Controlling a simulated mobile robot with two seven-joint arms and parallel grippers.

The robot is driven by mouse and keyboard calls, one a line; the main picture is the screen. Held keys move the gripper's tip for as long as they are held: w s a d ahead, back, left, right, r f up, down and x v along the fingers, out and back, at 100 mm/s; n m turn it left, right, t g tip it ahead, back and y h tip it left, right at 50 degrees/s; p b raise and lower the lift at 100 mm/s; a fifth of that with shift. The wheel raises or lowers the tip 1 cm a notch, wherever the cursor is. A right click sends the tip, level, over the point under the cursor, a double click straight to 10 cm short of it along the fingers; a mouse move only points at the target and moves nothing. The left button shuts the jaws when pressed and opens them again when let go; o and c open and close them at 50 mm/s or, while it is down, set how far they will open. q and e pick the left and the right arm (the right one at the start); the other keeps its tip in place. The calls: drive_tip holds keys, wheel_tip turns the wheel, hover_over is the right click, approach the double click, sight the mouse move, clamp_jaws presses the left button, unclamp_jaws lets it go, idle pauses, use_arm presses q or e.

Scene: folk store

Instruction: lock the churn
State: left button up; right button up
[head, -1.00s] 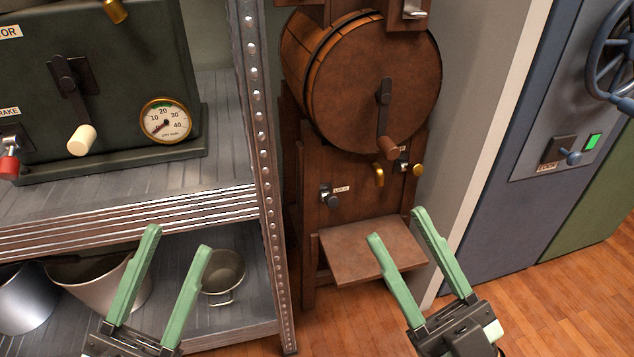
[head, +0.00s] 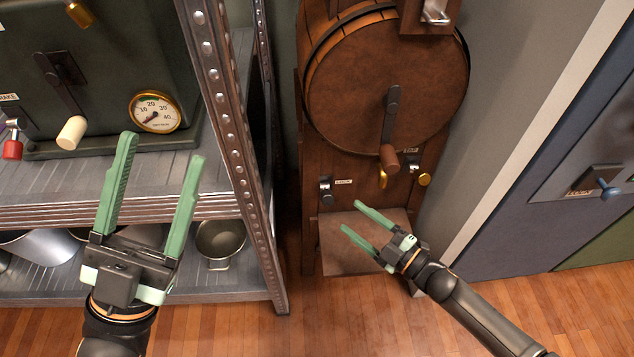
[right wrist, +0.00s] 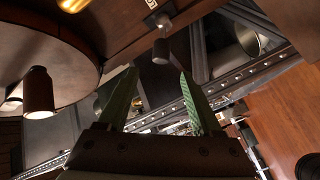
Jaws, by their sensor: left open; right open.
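The churn (head: 430,90) is a brown wooden barrel with a crank (head: 391,125) on its face; the crank hangs down. Below, on the left of its stand, is a dark lock lever (head: 326,190) beside a small label. My right gripper (head: 350,217) is open and empty, below and right of the lever, over the stand's shelf. Its fingers show in the right wrist view (right wrist: 157,70). My left gripper (head: 163,147) is open and empty before the metal rack.
The wooden shelf (head: 345,260) juts out below. A metal rack post (head: 235,130) stands left of the churn. A green machine with a gauge (head: 155,112) sits on the rack.

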sight(326, 192)
use_arm(q)
drive_tip(key=f+b, duration=0.3)
drive_tip(key=shift+w+d+f+n+b, duration=0.1)
drive_tip(key=shift+d+f+n+b, duration=0.1)
drive_tip(key=shift+f+n+b, duration=0.15)
use_arm(e)
drive_tip(key=x, duration=1.2)
drive_tip(key=shift+w+f, duration=0.3)
drive_tip(key=shift+f, duration=0.05)
clamp_jaws()
